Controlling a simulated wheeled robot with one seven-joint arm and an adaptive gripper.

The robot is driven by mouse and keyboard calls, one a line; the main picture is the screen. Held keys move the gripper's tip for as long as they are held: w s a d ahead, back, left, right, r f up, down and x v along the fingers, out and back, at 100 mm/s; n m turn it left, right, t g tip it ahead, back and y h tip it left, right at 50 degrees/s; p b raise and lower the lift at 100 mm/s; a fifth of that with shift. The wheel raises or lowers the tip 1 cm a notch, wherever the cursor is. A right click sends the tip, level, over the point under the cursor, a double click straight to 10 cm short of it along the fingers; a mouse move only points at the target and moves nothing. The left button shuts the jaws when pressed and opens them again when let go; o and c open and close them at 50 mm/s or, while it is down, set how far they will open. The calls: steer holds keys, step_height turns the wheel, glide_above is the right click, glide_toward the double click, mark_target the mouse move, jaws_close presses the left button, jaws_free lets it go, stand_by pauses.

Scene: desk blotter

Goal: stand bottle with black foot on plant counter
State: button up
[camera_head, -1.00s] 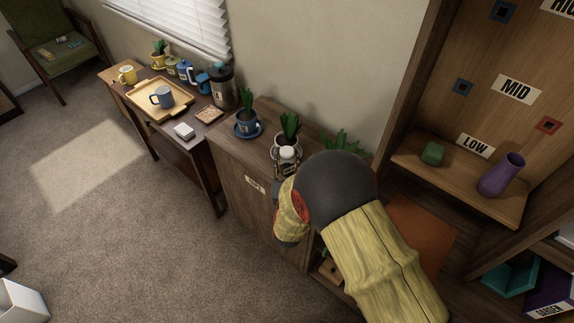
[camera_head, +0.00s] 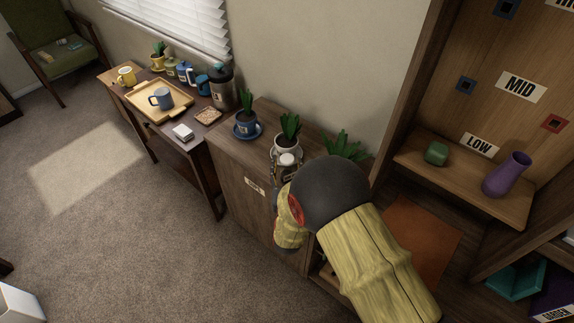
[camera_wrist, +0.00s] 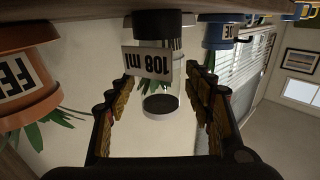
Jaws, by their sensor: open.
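The clear bottle (camera_wrist: 152,88) has a "108 ml" label and a black foot (camera_wrist: 158,25). The wrist view is upside down, so the foot is at the top, where it appears to meet the wooden plant counter (camera_wrist: 95,22). The bottle looks upright. My gripper (camera_wrist: 160,76) is open, with one finger on each side of the bottle and gaps showing. In the head view the bottle (camera_head: 287,161) shows in front of a white plant pot (camera_head: 286,145), at the front of the counter (camera_head: 226,141). My arm hides the counter's right part.
A blue potted plant (camera_head: 246,126) stands left of the bottle. An orange pot (camera_wrist: 22,88) with a partly visible label is close beside my gripper in the wrist view. A side table with a tray (camera_head: 140,104) and mugs stands farther left. A shelf with a purple vase (camera_head: 505,176) is right.

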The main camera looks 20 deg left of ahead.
steer(key=shift+r, duration=0.25)
steer(key=p+v, duration=0.3)
steer(key=v, duration=0.9)
steer(key=shift+f, duration=0.1)
